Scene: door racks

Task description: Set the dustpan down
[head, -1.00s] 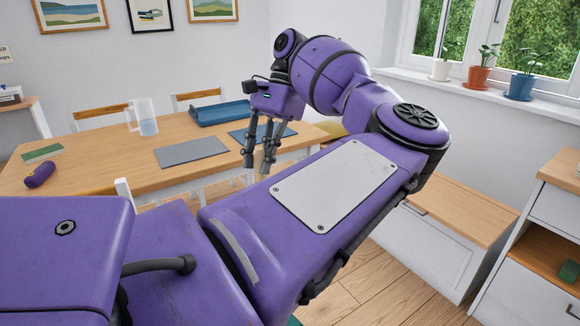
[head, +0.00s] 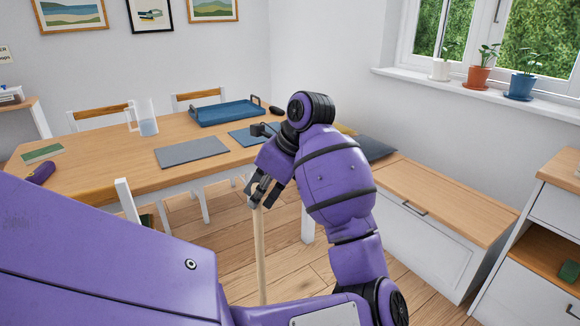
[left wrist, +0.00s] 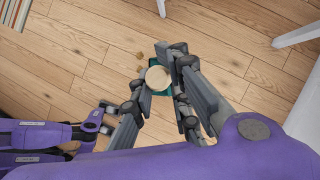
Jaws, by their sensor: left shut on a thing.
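My left gripper (head: 259,196) is shut on the pale wooden handle (head: 261,255) of the dustpan, which stands upright below it in the head view. In the left wrist view the handle's round top end (left wrist: 157,78) shows between the fingers of my left gripper (left wrist: 160,84). A little of the teal dustpan (left wrist: 162,50) shows beneath the handle, over the wooden floor; whether it touches the floor is unclear. A second purple arm with dark fingers (left wrist: 85,128), likely my right gripper, is at the left of the wrist view; its jaw state is unclear.
Brown crumbs (left wrist: 140,56) lie on the floor beside the dustpan. A wooden table (head: 125,180) with a blue tray (head: 235,113), a grey mat (head: 192,152) and a jug (head: 148,122) stands beyond. A white bench (head: 425,235) is at the right. Floor between table and bench is open.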

